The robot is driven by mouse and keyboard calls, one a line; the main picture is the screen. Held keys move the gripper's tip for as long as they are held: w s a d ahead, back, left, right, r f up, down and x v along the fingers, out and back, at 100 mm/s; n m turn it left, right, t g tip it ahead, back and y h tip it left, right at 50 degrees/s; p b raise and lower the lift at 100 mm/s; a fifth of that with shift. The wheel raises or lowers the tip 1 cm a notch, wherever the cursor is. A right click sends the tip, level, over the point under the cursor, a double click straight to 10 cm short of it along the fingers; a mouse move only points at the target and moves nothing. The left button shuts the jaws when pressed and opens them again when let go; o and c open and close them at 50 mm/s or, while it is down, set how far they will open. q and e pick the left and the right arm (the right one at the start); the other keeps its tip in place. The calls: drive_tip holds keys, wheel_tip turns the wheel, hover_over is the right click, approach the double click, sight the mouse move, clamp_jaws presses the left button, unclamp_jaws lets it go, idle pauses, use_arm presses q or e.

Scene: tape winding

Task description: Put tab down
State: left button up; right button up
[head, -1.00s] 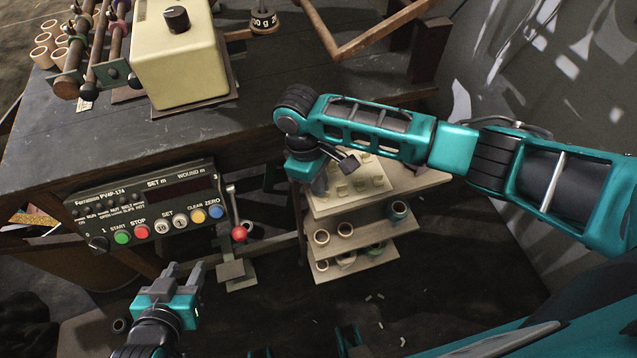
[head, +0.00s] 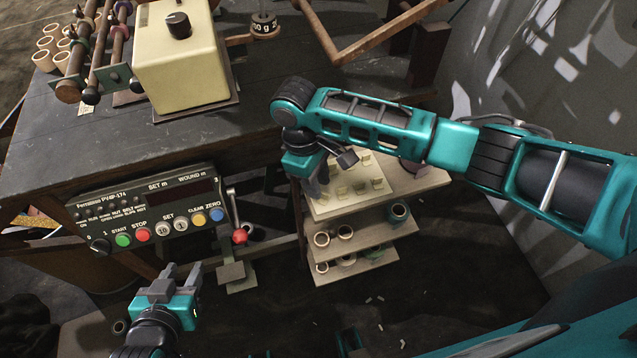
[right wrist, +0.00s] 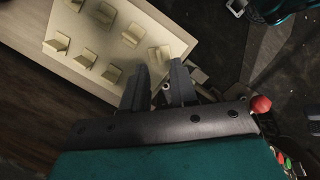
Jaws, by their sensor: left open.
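Several small cream tabs (head: 343,191) stand in rows on a pale board on top of the shelf unit. The board (right wrist: 172,37) and its tabs also fill the upper left of the right wrist view. My right gripper (head: 316,187) hangs over the left part of the board. In the right wrist view its two fingers (right wrist: 160,72) are apart, with no tab visible between them. One tab (right wrist: 159,54) stands tilted close to the fingertips; I cannot tell whether they touch it. My left gripper (head: 176,272) is open and empty, below the control panel.
The control panel (head: 150,212) with coloured buttons is on the bench front. A lever with a red knob (head: 240,237) is beside it. Lower shelves (head: 372,233) hold tape rolls. A cream box (head: 181,60) stands on the dark bench (head: 60,135).

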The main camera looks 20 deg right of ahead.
wheel_tip(320, 180, up, 9)
drive_tip(key=w+a+p, duration=0.1)
drive_tip(key=s+a+f+m+t+y, duration=0.35)
drive_tip(key=a+t+y, duration=0.25)
drive_tip(key=a+y, duration=0.25)
drive_tip(key=s+d+f+m+t+h, duration=0.1)
drive_tip(key=s+d+f+t+h, duration=0.1)
drive_tip(key=d, duration=0.6)
drive_tip(key=s+d+f+m+t+h, duration=0.2)
drive_tip(key=s+d+f+t+h, duration=0.1)
drive_tip(key=d, duration=0.5)
drive_tip(key=s+f+t, duration=0.1)
drive_tip(key=s+f, duration=0.1)
drive_tip(key=s, duration=0.1)
drive_tip(key=shift+s+d+f, duration=0.2)
drive_tip(key=shift+d+f, duration=0.15)
drive_tip(key=shift+f, duration=0.05)
